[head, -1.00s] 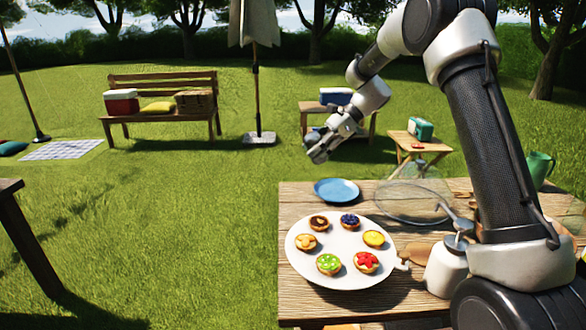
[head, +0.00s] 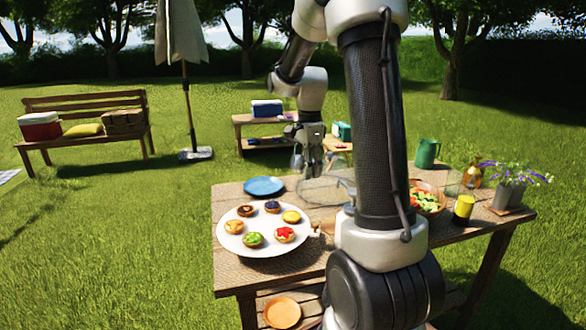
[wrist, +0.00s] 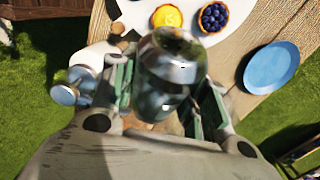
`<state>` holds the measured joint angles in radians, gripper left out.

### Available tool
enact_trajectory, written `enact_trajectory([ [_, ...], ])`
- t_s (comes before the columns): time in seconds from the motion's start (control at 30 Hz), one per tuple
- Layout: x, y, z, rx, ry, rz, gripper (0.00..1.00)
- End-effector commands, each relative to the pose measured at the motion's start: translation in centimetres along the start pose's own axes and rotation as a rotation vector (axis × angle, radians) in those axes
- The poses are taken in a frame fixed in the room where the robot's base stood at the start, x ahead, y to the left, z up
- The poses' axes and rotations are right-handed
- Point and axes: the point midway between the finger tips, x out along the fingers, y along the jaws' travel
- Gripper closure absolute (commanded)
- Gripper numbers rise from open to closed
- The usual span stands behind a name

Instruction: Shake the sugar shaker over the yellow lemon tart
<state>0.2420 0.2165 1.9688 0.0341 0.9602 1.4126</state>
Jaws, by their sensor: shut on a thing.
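My gripper (head: 310,165) is above the back of the wooden table, pointing down. In the wrist view it is shut on the sugar shaker (wrist: 168,72), a clear glass body with a shiny metal cap. In the head view the shaker is small and partly covered by the fingers. The yellow lemon tart (head: 291,217) sits at the right of the white plate (head: 262,247). It also shows at the top of the wrist view (wrist: 168,17), just beyond the shaker. The shaker appears off to the side of the tart; its exact height is unclear.
Other tarts, including a blueberry one (head: 272,207) and a red one (head: 284,235), share the plate. A blue plate (head: 264,186) and a clear mesh cover (head: 325,190) lie behind. A salad bowl (head: 427,199), green mug (head: 427,153) and flowerpot (head: 509,193) stand right.

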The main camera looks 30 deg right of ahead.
Motion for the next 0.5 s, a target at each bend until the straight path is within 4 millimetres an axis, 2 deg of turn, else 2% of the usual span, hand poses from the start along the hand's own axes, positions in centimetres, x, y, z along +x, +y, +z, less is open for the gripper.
enact_trajectory([
  [0.27, 0.02, 0.01, 0.14, 0.017, 0.119, 0.004, 0.83],
  [0.5, 0.28, 0.03, 0.29, 0.009, 0.363, 0.008, 0.83],
])
